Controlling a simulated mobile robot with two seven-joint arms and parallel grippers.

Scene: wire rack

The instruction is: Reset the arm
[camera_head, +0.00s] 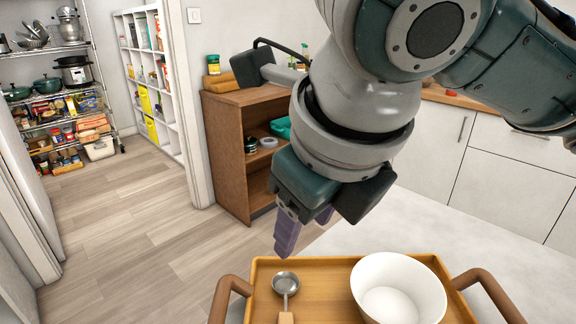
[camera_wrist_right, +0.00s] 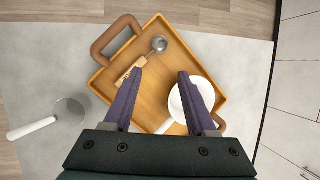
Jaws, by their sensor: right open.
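My right gripper (camera_head: 304,232) hangs in the air above the far edge of the wooden tray (camera_head: 262,290). Its two purple fingers are apart with nothing between them, as the right wrist view also shows (camera_wrist_right: 160,95). The tray lies on a pale table and holds a white bowl (camera_head: 398,290) and a metal ladle (camera_head: 286,284) with a wooden handle. In the right wrist view the bowl (camera_wrist_right: 180,106) is partly hidden behind a finger, and the ladle (camera_wrist_right: 158,45) lies near the other finger. My left gripper is not in view.
A wooden shelf unit (camera_head: 228,150) stands behind the table. White cabinets (camera_head: 500,185) line the right. A wire rack (camera_head: 62,100) with pots and food stands at the far left. A round utensil with a white handle (camera_wrist_right: 32,127) lies left of the tray. The floor (camera_head: 130,225) is clear.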

